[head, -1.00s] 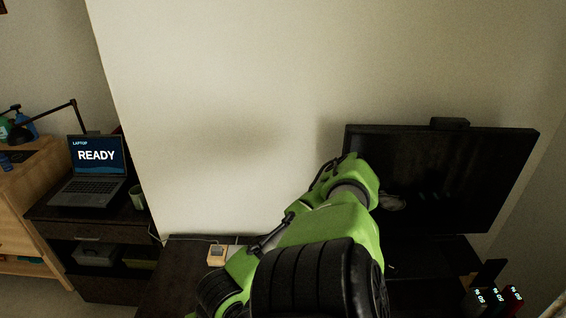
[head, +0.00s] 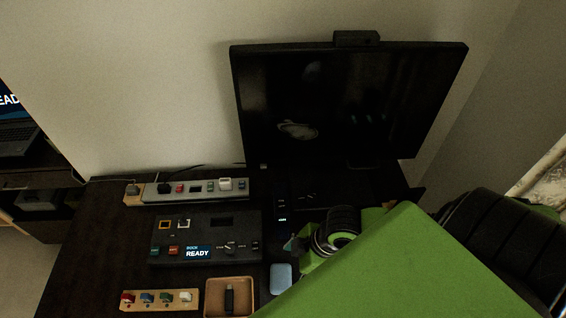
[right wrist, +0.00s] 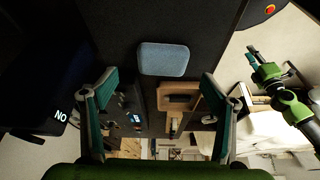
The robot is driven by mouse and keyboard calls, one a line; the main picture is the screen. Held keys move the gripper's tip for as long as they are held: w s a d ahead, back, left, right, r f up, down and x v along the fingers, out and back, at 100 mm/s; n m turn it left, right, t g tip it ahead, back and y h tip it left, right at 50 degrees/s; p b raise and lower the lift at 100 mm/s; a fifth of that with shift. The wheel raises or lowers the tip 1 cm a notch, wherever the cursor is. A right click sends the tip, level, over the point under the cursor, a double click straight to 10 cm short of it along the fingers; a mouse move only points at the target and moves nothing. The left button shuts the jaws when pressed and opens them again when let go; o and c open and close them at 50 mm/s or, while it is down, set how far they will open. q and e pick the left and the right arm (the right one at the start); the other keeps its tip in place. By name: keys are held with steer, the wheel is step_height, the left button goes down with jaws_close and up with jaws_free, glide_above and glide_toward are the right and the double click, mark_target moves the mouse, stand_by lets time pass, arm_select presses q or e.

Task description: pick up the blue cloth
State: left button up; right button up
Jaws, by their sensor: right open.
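The blue cloth (head: 281,278) is a small light-blue folded pad with rounded corners. It lies flat on the dark desk (head: 95,235), just right of a wooden tray, and my right arm comes close to it in the head view. The right wrist view shows the whole cloth (right wrist: 163,59) ahead of my right gripper (right wrist: 158,77). Its two teal-padded fingers are spread wide with nothing between them. In the head view that gripper (head: 291,243) is mostly hidden by my green arm.
The wooden tray (head: 207,300) holds a dark stick-like item. Left of it is a wooden strip with coloured blocks (head: 160,300). Behind are a black control box (head: 165,252), a power strip (head: 150,191) and a monitor (head: 350,100). Bare desk lies at the left.

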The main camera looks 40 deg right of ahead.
mark_target(282, 277)
steer(key=x, duration=0.2)
steer(key=p+x, duration=0.1)
steer(key=x, duration=0.1)
steer(key=shift+s+a+f, duration=0.1)
steer(key=shift+a+f, duration=0.1)
steer(key=shift+a, duration=0.1)
steer(key=shift+f, duration=0.35)
steer(key=shift+c, duration=0.3)
steer(key=c, duration=0.9)
arm_select(q)
steer(key=shift+w+a+r, duration=0.35)
steer(key=shift+a+r, duration=0.15)
steer(key=shift+a, duration=0.05)
steer(key=shift+a, duration=0.15)
